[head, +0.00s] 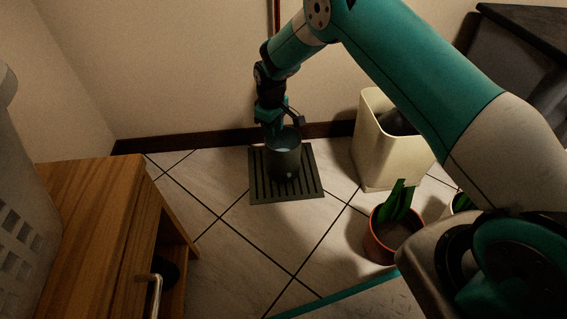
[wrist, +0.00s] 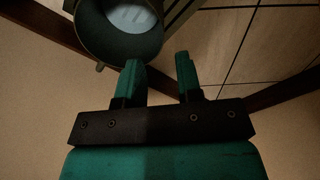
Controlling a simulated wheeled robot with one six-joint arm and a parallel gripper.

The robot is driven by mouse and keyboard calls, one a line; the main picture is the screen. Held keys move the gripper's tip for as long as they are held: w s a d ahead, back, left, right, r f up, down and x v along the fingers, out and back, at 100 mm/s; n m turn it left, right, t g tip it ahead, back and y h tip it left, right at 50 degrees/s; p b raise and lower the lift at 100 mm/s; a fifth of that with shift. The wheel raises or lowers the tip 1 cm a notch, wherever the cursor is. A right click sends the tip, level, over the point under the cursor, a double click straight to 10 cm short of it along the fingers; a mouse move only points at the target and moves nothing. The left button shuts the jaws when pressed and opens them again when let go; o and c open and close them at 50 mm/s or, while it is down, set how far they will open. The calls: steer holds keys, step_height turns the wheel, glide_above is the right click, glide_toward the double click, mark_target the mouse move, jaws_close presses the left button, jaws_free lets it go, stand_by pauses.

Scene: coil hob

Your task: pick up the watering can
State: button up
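The watering can (head: 284,160) is a dark grey, round, open-topped vessel. It stands upright on a dark slatted mat (head: 258,192) on the floor. My gripper (head: 283,122) is above and behind the can's rim in the head view, pointing down. In the wrist view the can (wrist: 118,52) is at the upper left, with a pale patch inside its mouth. There my gripper (wrist: 158,64) has its two green fingers apart, with nothing seen between them. The left finger is close to the can's rim; I cannot tell whether they touch. The can's handle is not clearly visible.
A cream bin (head: 377,155) stands right of the mat, with a potted plant (head: 385,245) in front of it. A wooden cabinet (head: 95,225) with a metal handle is at the left. The wall is close behind the mat. Tiled floor is clear in front of the mat.

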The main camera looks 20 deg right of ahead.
mark_target(283, 152)
step_height(283, 152, down, 11)
steer(key=b, duration=0.5)
steer(key=shift+b, duration=0.4)
jaws_close()
stand_by(0.8)
steer(key=shift+r, duration=0.1)
